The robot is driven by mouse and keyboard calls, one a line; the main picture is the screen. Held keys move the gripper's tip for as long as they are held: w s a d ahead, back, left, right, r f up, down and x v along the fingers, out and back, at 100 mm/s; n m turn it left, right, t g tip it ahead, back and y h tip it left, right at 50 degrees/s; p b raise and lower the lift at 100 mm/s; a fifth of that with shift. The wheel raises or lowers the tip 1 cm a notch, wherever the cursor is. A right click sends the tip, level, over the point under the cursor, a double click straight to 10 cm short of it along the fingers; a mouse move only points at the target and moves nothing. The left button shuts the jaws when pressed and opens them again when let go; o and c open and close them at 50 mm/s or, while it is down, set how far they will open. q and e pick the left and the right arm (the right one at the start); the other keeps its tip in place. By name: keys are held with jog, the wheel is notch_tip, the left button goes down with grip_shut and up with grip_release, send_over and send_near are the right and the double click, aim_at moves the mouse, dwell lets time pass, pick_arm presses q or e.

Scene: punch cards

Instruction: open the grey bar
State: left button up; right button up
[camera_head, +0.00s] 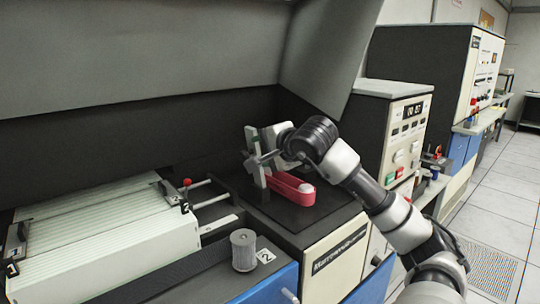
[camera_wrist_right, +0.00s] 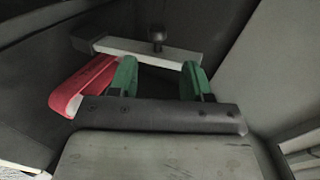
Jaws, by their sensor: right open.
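The grey bar (camera_head: 256,166) stands upright over the dark top of the cabinet, beside a pink-red loop (camera_head: 291,190). In the right wrist view the bar (camera_wrist_right: 140,50) runs crosswise just beyond my fingertips, with a dark round knob (camera_wrist_right: 157,36) on it. The red loop (camera_wrist_right: 84,86) hangs at its left end. My right gripper (camera_wrist_right: 159,64) is open, its two green-padded fingers apart and pointing at the bar, nothing held between them. Whether the fingertips touch the bar cannot be told. In the head view the fingers are mostly hidden at the bar. My left gripper is not in view.
A large grey hood (camera_head: 180,60) overhangs the work area. A white card tray (camera_head: 100,235) with a red knob (camera_head: 187,182) lies at left. A ribbed grey cylinder (camera_head: 243,250) stands in front. A control cabinet (camera_head: 402,135) is behind my arm; floor is free at right.

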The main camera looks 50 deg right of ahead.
jog(key=shift+v, duration=1.25)
